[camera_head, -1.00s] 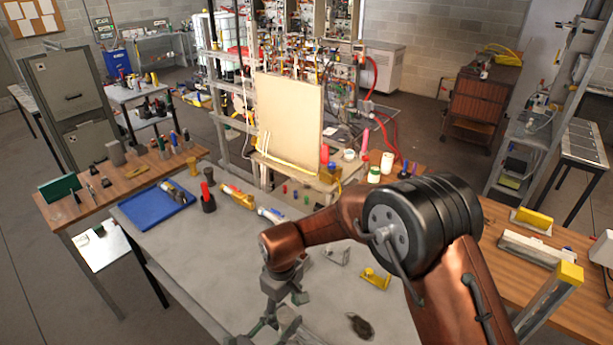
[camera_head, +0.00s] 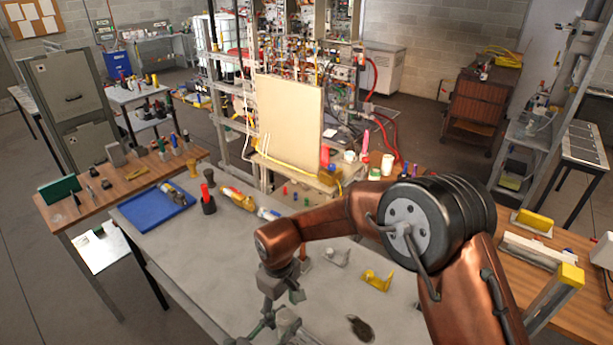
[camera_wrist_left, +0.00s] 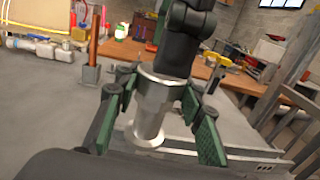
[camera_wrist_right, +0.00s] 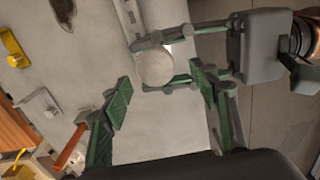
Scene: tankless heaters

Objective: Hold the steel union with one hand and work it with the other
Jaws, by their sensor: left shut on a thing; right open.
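The steel union (camera_wrist_left: 152,108) is a bright silver cylinder with a wider collar, seen in the left wrist view. My left gripper (camera_wrist_left: 155,122) is shut around it. In the right wrist view the union shows end-on as a pale round disc (camera_wrist_right: 155,68), with my left gripper's fingers (camera_wrist_right: 165,62) on either side. My right gripper (camera_wrist_right: 160,92) is open, its green pads apart, with the disc beyond and between them. In the head view my right gripper (camera_head: 276,318) points down over the grey table near the bottom edge. The union there is largely hidden.
The grey table (camera_head: 170,240) holds a blue tray (camera_head: 155,207) at its far left, a yellow bracket (camera_head: 377,280), a grey bracket (camera_head: 335,257) and a dark flat piece (camera_head: 360,327). Bare tabletop lies left of my right gripper.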

